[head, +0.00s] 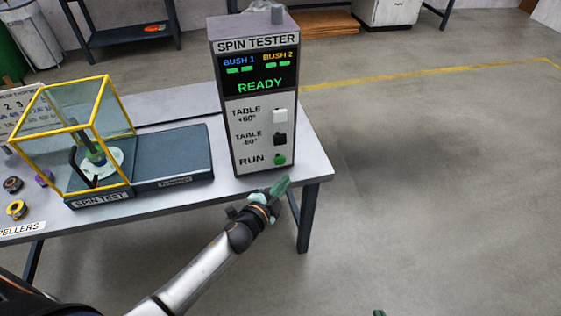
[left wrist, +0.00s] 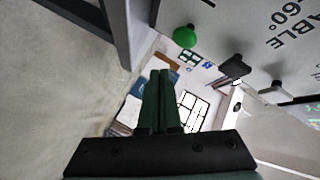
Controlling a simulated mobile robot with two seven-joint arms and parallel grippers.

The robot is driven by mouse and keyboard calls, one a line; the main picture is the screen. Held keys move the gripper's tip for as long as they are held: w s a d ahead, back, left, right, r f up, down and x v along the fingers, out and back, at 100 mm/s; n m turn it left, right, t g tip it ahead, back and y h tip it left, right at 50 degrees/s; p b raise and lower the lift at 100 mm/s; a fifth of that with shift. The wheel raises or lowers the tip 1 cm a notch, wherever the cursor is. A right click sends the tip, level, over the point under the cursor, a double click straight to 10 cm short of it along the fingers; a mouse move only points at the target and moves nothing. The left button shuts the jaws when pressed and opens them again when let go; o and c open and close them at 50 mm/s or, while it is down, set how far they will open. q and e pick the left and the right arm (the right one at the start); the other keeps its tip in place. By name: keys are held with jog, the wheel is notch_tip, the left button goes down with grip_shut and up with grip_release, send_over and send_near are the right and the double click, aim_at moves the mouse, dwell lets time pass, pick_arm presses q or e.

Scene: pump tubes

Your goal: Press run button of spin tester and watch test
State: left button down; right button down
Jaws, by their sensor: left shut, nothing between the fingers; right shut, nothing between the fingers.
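The spin tester panel (head: 255,110) stands upright on the table, its screen showing READY with green marks under BUSH 1 and BUSH 2. The green run button (head: 279,159) is lowest on its front; it also shows in the left wrist view (left wrist: 184,37). My left gripper (head: 284,186) is shut and empty, just below and in front of that button, apart from it in the head view. Its closed fingers show in the left wrist view (left wrist: 161,76). A green tip of my right gripper (head: 379,313) shows at the bottom edge; the rest is out of frame.
A white button (head: 280,115) and a black button (head: 280,139) sit above the run button. A yellow-framed clear box (head: 70,140) encloses the spin test rig at left. The table's right edge (head: 320,165) is close; open floor lies beyond.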

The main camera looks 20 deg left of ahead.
aim_at(280, 160)
pick_arm(q)
jog(key=w+a, duration=0.2)
jog(key=w, duration=0.1)
dwell(1.1)
dwell(1.1)
jog(key=shift+w+a, duration=0.2)
jog(key=shift+w, duration=0.1)
